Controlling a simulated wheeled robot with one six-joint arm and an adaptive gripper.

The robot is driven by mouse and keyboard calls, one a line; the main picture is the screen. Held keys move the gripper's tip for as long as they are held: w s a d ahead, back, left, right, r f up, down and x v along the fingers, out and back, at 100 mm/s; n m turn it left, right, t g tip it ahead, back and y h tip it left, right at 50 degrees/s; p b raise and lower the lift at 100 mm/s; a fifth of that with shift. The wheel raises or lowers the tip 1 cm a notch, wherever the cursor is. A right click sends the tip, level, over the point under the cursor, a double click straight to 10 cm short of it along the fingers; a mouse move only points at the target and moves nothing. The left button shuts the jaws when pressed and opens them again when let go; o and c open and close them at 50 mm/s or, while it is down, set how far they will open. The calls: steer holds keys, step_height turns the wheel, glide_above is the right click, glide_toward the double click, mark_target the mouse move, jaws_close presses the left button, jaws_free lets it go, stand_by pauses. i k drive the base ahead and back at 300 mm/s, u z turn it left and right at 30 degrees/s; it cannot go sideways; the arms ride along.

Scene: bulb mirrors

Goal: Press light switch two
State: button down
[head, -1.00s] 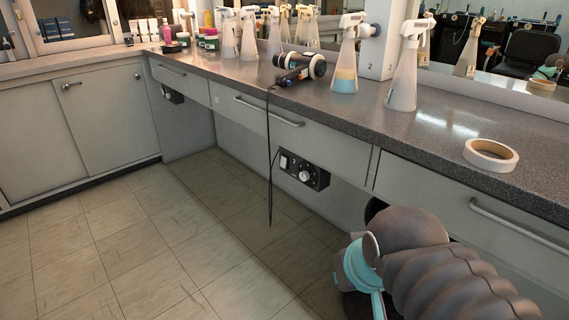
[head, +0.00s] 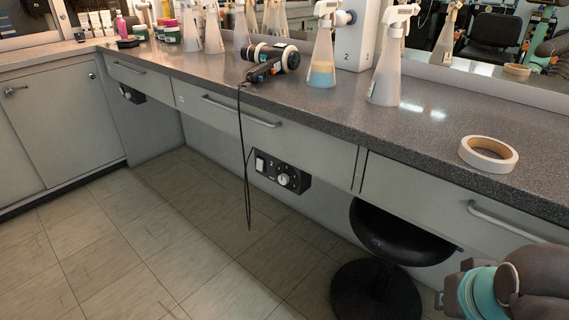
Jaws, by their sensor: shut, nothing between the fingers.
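A black control box (head: 281,174) is mounted under the counter, below the middle drawer. It has a white rocker switch (head: 260,164) at its left and a round silver knob (head: 284,180) at its right. A white panel marked 2 (head: 356,40) stands on the counter above, with a bulb fitting on its left side. A second black control box (head: 131,94) hangs farther left; its number is too small to read. Part of my arm (head: 490,293) shows at the lower right, well apart from the nearer box.
A black round stool (head: 390,238) stands under the counter, right of the nearer box. A hair dryer (head: 268,62) lies on the counter; its cord (head: 243,150) hangs just left of the box. Spray bottles and a tape roll (head: 488,153) are on the counter. The tiled floor (head: 180,240) is open.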

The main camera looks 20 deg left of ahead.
mark_target(260, 162)
steer(key=z, duration=0.05)
steer(key=k, duration=0.6)
steer(key=u, duration=0.95)
steer(key=i, duration=0.5)
steer(key=u, duration=0.05)
